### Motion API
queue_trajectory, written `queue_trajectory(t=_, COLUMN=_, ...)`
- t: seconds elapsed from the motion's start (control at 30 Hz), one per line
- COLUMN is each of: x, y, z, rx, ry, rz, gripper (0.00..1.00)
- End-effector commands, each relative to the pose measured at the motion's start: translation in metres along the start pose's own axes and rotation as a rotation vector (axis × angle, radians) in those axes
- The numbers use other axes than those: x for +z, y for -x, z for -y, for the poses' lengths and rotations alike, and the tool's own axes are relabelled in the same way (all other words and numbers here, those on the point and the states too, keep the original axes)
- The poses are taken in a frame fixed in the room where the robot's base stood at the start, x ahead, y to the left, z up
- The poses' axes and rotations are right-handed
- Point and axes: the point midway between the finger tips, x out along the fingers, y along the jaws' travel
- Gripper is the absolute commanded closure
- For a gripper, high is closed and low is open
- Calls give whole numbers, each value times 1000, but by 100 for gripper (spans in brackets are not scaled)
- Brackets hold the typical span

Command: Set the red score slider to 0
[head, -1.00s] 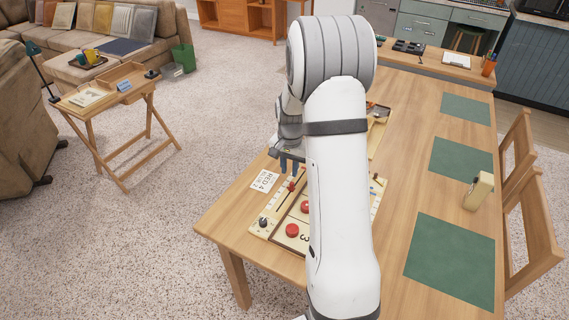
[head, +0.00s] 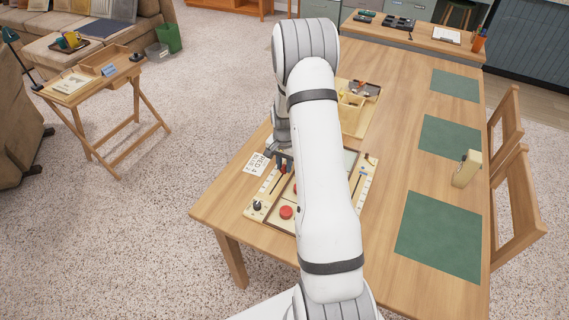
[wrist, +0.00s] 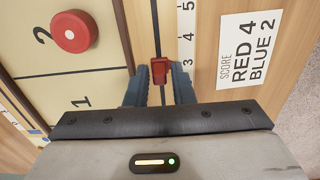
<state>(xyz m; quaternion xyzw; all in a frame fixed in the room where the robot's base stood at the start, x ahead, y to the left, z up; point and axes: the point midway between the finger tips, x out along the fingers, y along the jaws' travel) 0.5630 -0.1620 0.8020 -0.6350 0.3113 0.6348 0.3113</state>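The red score slider knob (wrist: 161,70) stands between the two blue-grey fingertips of my gripper (wrist: 159,82) in the wrist view. A printed scale showing 5, 4 and 3 (wrist: 187,35) runs beside it. The knob lies near the 3 and 4; its exact mark is unclear. The fingers flank the knob closely, and I cannot tell whether they press on it. In the head view my gripper (head: 279,160) is low over the left side of the game board (head: 262,215), with red showing at its fingertips. My arm hides part of the board.
A score card (wrist: 250,47) reading RED 4, BLUE 2 lies beside the board. A red puck (wrist: 74,31) sits near the 2. A dark knob (head: 257,206) is at the board's near corner. A wooden tray (head: 353,118) stands beyond; green mats (head: 438,237) lie right.

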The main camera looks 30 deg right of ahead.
Motion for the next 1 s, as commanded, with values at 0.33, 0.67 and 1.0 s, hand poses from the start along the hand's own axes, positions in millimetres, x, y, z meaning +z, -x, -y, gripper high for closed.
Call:
queue_trajectory(t=0.33, x=0, y=0, z=0, rx=0, ry=1, rz=0, gripper=95)
queue_trajectory(t=0.67, x=0, y=1, z=1, rx=-1, ry=2, rz=-1, gripper=100)
queue_trajectory(t=1.0, x=-12, y=-2, z=20, rx=-4, ry=36, rz=-4, gripper=100)
